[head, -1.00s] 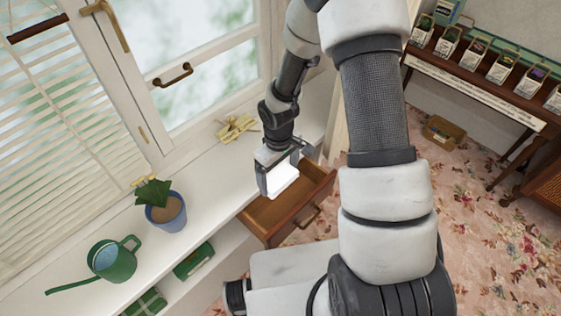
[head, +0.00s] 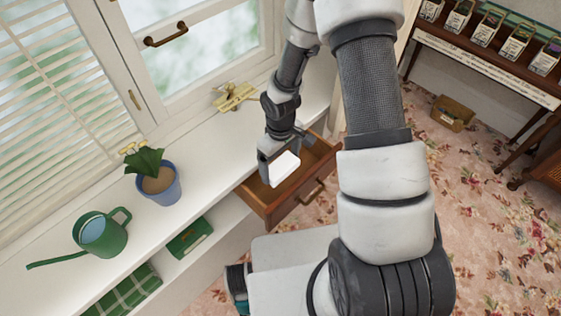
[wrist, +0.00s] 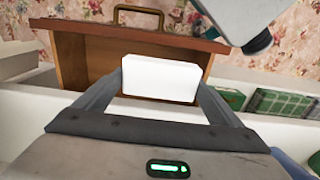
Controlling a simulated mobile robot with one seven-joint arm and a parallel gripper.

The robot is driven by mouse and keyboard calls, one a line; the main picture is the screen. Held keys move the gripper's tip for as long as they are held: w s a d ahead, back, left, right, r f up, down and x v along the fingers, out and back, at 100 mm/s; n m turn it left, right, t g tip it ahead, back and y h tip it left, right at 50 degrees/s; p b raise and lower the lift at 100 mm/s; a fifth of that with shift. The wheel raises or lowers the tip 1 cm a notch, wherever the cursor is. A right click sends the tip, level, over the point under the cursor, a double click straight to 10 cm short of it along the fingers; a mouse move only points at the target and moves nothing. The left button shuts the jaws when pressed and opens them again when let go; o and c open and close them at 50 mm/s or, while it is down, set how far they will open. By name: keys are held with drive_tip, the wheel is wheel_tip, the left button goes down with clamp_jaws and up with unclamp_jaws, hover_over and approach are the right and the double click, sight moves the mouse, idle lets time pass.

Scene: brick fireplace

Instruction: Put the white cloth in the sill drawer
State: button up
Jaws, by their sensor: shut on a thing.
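The white cloth (head: 284,168) is a small folded white block, held between the fingers of my gripper (head: 277,160). In the wrist view my gripper (wrist: 160,92) is shut on the white cloth (wrist: 161,79), one finger at each side. The sill drawer (head: 268,205) is brown wood and stands pulled out from under the white sill. In the head view the cloth is over the open drawer's inside. The drawer (wrist: 68,57) also shows in the wrist view beyond the cloth, with its handle (wrist: 139,14) at the top. The cloth hides part of the drawer's inside.
On the sill stand a blue plant pot (head: 160,187), a green watering can (head: 101,235) and a yellowish object (head: 236,97). Green items (head: 190,238) lie on the shelf below. A wooden table (head: 485,65) with several small boxes stands at the right.

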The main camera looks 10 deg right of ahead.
drive_tip(key=shift+f+b, duration=5.5)
drive_tip(key=shift+f, duration=1.3)
drive_tip(key=o, duration=0.7)
drive_tip(key=shift+o, duration=0.2)
wheel_tip(320, 180, up, 17)
drive_tip(key=p, duration=0.3)
drive_tip(key=shift+r+p, duration=0.2)
drive_tip(key=shift+p, duration=0.1)
